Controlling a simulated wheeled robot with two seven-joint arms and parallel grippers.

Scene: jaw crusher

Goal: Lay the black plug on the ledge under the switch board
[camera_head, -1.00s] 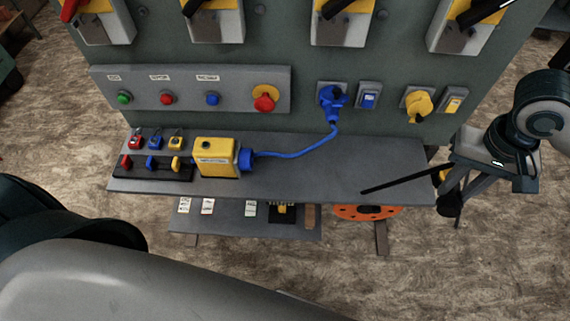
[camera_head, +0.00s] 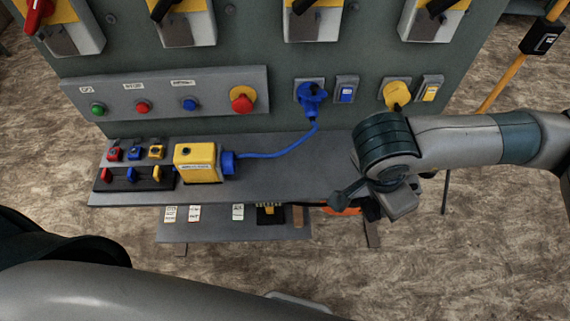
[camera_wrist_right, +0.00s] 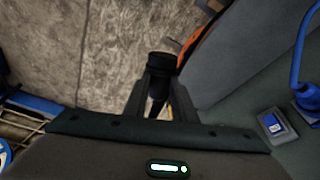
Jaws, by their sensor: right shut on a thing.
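The black plug (camera_wrist_right: 160,66) is in the right wrist view, between the two fingers of my right gripper (camera_wrist_right: 163,88), which is shut on it. In the head view my right gripper (camera_head: 372,206) is at the right front edge of the grey ledge (camera_head: 270,185), under the switch board (camera_head: 230,55). The arm hides most of the plug there. A thin dark piece (camera_head: 318,205) shows left of the gripper; I cannot tell whether it belongs to the plug. Whether the plug touches the ledge is hidden. My left gripper is out of view.
A yellow box (camera_head: 196,163) with a blue plug and cable (camera_head: 280,153) stands on the ledge. A rack of small padlocks (camera_head: 135,178) is at its left. The ledge's middle front is clear. A lower shelf (camera_head: 215,230) and an orange disc (camera_head: 342,211) lie below.

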